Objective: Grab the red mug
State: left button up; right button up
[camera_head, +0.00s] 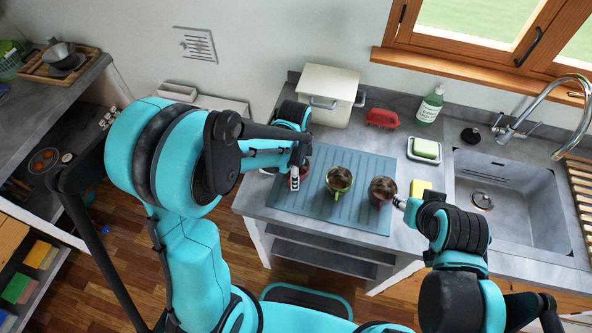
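A red mug (303,172) stands at the left end of the grey-blue drying mat (335,216), mostly hidden behind my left gripper (294,181); only bits of red show. My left gripper is right at this mug, but whether its fingers are open or closed on it is not clear. A green mug (338,180) with dark contents stands in the middle of the mat. A brownish mug (382,190) stands at the mat's right side. My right gripper (398,203) is just right of the brownish mug, with its fingers too small to read.
A white bread box (327,92), a red item (382,118), a green soap bottle (430,106) and a sponge dish (424,150) stand behind the mat. A yellow sponge (420,188) lies near my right gripper. The sink (515,205) is at right.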

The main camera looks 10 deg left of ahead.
pick_arm(q)
jog(key=f, duration=0.4)
jog(key=shift+a+b, duration=0.2)
jog(key=shift+b, duration=0.15)
jog(key=shift+r, duration=0.1)
grip_shut()
